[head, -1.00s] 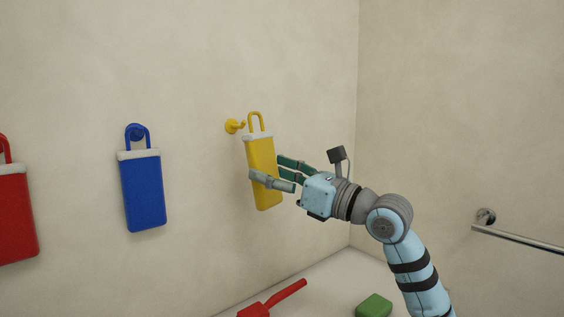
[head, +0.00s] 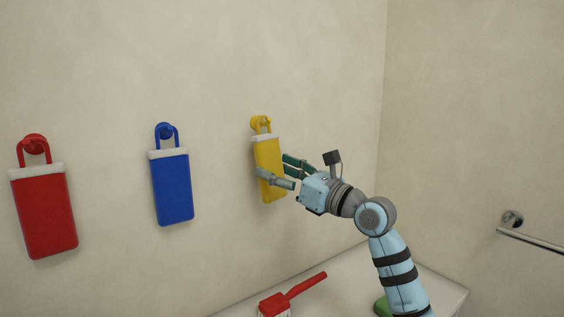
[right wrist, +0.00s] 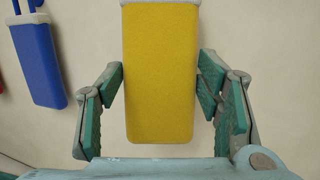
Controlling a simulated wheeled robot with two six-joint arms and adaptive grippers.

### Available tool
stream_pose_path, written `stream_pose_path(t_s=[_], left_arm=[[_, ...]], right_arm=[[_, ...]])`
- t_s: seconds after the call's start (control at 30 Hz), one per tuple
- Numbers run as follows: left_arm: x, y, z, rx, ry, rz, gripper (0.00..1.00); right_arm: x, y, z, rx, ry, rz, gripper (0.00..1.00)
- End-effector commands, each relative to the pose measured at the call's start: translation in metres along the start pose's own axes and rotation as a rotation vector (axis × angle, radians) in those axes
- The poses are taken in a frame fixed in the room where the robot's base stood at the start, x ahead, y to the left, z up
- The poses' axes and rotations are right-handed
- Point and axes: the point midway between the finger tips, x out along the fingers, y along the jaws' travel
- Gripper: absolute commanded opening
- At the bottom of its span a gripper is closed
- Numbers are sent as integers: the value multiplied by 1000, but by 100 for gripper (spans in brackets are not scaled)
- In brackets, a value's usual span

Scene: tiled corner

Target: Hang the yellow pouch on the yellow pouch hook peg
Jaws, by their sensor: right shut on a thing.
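The yellow pouch (head: 268,182) has a white top band and a yellow loop. It hangs nearly upright close to the wall, with its loop overlapping the yellow hook peg (head: 256,123). I cannot tell whether the loop is around the peg or just in front of it. My right gripper (head: 274,169) is shut on the pouch, one finger on each side. In the right wrist view the pouch body (right wrist: 160,85) sits between the fingers, its loop and the peg out of the picture. My left gripper is not in view.
A blue pouch (head: 172,188) and a red pouch (head: 45,215) hang on their own pegs to the left. Below, a red-handled tool (head: 300,288) and a green object (head: 382,306) lie on a pale ledge (head: 340,278). A metal rail (head: 535,241) is on the right wall.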

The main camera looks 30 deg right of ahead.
Motion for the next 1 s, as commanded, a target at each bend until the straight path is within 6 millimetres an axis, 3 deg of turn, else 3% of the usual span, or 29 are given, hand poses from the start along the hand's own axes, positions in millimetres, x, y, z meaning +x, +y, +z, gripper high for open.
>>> stream_pose_path(t_s=[0.47,0.5,0.63,0.87,1.0], left_arm=[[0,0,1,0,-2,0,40],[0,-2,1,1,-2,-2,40],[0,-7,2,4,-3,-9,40],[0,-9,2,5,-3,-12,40],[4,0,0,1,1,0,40]], right_arm=[[0,0,0,0,0,0,32],[0,0,0,0,0,0,61],[0,0,0,0,0,0,82],[0,0,0,0,0,0,83],[-4,-1,-1,-1,1,-2,83]])
